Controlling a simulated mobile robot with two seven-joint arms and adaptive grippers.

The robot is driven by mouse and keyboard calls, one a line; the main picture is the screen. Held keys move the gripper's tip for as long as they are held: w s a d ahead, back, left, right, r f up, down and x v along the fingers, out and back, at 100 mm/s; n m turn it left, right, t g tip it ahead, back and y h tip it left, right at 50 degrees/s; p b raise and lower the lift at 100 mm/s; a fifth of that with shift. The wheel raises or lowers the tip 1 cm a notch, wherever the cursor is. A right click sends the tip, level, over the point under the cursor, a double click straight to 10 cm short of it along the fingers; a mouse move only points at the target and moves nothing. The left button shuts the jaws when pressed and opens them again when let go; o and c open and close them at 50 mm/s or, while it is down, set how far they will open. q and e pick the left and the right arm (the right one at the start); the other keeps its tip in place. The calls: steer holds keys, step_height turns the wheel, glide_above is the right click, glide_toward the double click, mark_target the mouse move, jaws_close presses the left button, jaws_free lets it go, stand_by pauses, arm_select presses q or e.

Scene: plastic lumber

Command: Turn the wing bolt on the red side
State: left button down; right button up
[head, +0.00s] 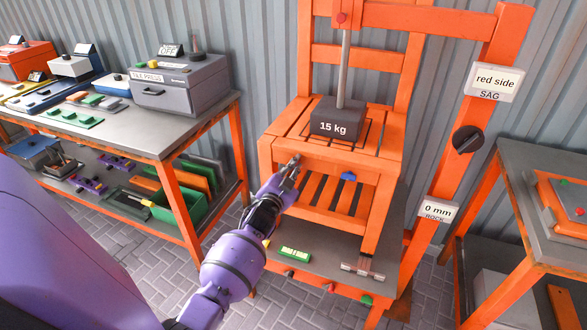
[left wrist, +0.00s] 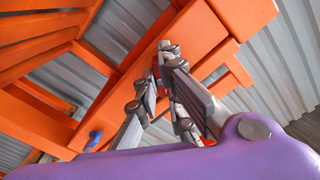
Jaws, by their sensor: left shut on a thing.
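An orange slatted chair (head: 345,150) stands on a grey bench. My left gripper (head: 295,163) reaches its front rail from below left, with the fingertips at the rail's left part. In the left wrist view the fingers (left wrist: 167,62) are closed around a small red piece (left wrist: 164,72), most likely the red-side wing bolt, largely hidden by the fingers. A blue wing bolt (head: 348,176) sits further right on the same rail, apart from the gripper; it also shows in the left wrist view (left wrist: 94,140). My right gripper is not in view.
A dark 15 kg weight (head: 337,118) rests on the seat under a rod. A "red side SAG" sign (head: 494,82), a black dial (head: 467,140) and a "0 mm ROCK" sign (head: 438,212) are on the orange post. A green level (head: 295,254) lies on the bench (head: 325,262).

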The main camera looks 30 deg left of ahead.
arm_select(q)
steer(key=m, duration=0.3)
steer(key=m+b, duration=0.1)
steer(key=m, duration=0.3)
steer(key=m+b, duration=0.1)
steer(key=m, duration=0.3)
steer(key=shift+w+r, duration=0.15)
steer(key=shift+r, duration=0.2)
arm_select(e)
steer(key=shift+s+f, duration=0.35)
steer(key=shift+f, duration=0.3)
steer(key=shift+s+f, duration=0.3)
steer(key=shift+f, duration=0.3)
arm_select(q)
steer(key=shift+a, duration=0.1)
steer(key=c, duration=1.9)
jaws_free()
steer(key=shift+o, duration=0.2)
steer(key=shift+f, duration=0.1)
